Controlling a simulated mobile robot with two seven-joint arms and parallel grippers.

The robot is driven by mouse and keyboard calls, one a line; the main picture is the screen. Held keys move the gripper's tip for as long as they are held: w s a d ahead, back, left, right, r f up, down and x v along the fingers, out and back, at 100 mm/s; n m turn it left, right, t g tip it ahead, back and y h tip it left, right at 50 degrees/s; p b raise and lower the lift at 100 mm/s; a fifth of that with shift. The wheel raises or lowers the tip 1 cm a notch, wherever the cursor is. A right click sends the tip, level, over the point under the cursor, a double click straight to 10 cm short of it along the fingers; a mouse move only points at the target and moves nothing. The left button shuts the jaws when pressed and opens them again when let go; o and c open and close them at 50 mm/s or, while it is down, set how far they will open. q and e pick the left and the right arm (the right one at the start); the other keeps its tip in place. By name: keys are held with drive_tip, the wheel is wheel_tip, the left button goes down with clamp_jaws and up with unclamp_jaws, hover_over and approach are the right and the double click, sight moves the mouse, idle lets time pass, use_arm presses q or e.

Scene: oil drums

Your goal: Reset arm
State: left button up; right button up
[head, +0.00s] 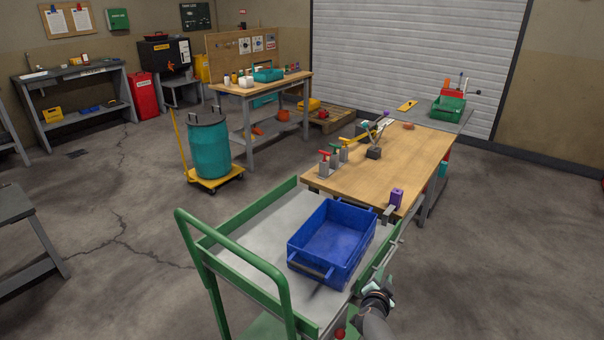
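My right gripper (378,288) is at the bottom of the head view, right of centre. It is close to the right side of the green cart, in front of the wooden workbench. It is small and partly foreshortened, so I cannot tell whether its fingers are open or shut. I see no object clearly in it. My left gripper is not in view.
A green cart (252,262) carries an empty blue crate (333,240). A teal drum (209,150) stands on a yellow dolly (215,182). Floor at right is clear.

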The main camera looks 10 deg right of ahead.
drive_tip(key=s+f+n+t+y, duration=0.2)
drive_tip(key=s+f+n+y, duration=0.2)
drive_tip(key=s+n, duration=0.55)
drive_tip(key=s+a+n+g+y, duration=0.2)
drive_tip(key=s+a+n+y, duration=0.1)
drive_tip(key=s+a, duration=0.7)
drive_tip(key=s+a+n+g+y, duration=0.2)
drive_tip(key=s+a+n+y, duration=0.1)
drive_tip(key=s+a, duration=0.7)
drive_tip(key=s, duration=0.4)
drive_tip(key=shift+s+n+y, duration=0.35)
drive_tip(key=shift+y, duration=0.05)
drive_tip(key=shift+r, duration=0.1)
